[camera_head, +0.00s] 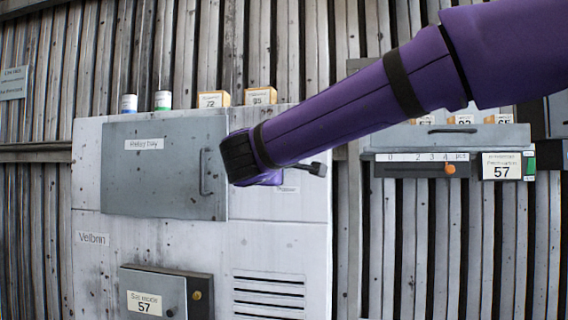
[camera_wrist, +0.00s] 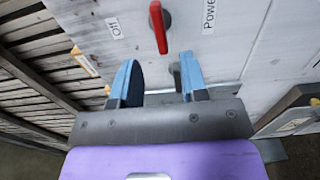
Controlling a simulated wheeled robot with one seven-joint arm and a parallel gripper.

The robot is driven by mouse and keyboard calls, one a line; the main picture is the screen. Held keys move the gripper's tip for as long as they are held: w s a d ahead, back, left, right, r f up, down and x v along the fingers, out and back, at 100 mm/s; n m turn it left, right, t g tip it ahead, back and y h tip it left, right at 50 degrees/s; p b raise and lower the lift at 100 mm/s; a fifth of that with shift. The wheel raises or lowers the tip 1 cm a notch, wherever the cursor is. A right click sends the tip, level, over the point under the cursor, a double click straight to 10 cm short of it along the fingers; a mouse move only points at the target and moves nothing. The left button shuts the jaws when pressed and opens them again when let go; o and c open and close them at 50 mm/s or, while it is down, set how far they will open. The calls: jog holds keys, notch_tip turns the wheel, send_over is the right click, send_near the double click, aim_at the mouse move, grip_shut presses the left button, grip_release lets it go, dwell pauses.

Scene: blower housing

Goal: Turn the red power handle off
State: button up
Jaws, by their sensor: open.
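The red power handle (camera_wrist: 160,28) shows in the wrist view on the pale cabinet face, as a straight bar on a round base. A label (camera_wrist: 115,27) that seems to read "Off" is to its left, and a "Power" label (camera_wrist: 209,15) is to its right. My gripper (camera_wrist: 158,62) is open and empty, its two blue fingers apart. The handle appears beyond the fingertips, between their lines, with no contact visible. In the head view my purple arm hides the handle; the Power label (camera_head: 286,190) shows just below the arm.
The cabinet (camera_head: 280,235) has a grey Relay bay door (camera_head: 160,165) with a bar handle left of my wrist. A small grey box (camera_head: 155,300) juts out below. Bottles and small boxes stand on top. A slider panel (camera_head: 420,168) hangs on the wall at right.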

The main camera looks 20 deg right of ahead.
jog(key=x, duration=0.8)
jog(key=shift+w+d, duration=0.15)
jog(key=shift+c, duration=0.2)
grip_shut()
